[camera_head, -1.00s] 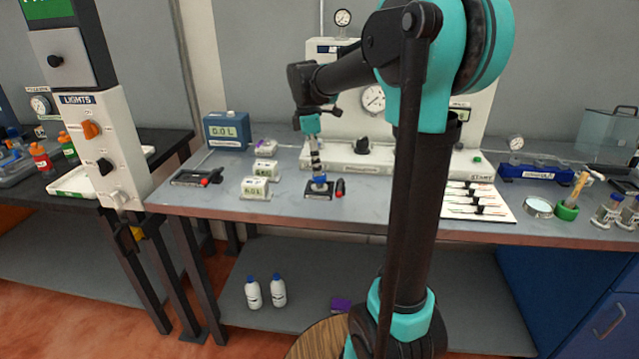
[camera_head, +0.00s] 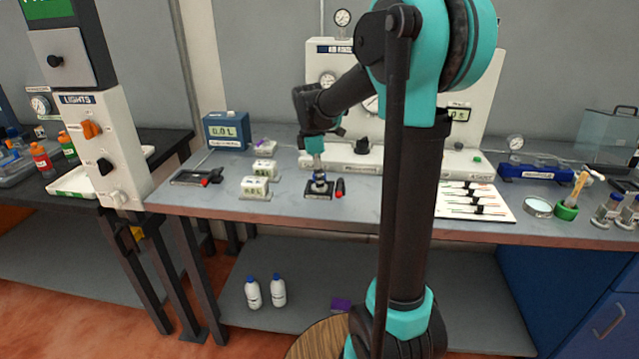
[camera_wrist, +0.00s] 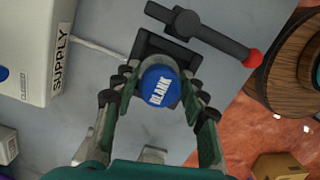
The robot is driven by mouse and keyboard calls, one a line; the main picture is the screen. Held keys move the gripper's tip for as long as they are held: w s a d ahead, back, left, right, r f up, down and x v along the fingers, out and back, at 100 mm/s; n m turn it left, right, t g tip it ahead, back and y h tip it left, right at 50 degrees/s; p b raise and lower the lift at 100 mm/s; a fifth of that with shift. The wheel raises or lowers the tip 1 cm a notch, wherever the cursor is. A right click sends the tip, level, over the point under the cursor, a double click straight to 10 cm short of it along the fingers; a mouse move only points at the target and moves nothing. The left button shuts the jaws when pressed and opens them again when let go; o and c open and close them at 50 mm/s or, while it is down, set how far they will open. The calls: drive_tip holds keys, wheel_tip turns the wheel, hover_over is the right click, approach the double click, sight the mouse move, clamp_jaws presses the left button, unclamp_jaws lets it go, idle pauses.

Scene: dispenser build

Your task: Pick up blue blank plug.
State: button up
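The blue blank plug (camera_wrist: 160,87) shows its round top with the word BLANK in the wrist view. It sits over a small black stand (camera_wrist: 160,45), which also shows on the bench in the head view (camera_head: 311,194). My gripper (camera_wrist: 160,82) is directly above, with one finger on each side of the plug. The fingers look open, with narrow gaps beside the plug; contact at the fingertips cannot be made out. In the head view my gripper (camera_head: 318,172) points down at the stand, and the plug is mostly hidden there.
A black lever with a red tip (camera_wrist: 252,58) lies beside the stand. White supply boxes (camera_head: 255,187) stand left of it on the bench. A board with several thin rods (camera_head: 480,197) lies to the right. The bench's front edge is close to the stand.

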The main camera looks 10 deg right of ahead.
drive_tip(key=c, duration=0.8)
drive_tip(key=shift+r, duration=0.1)
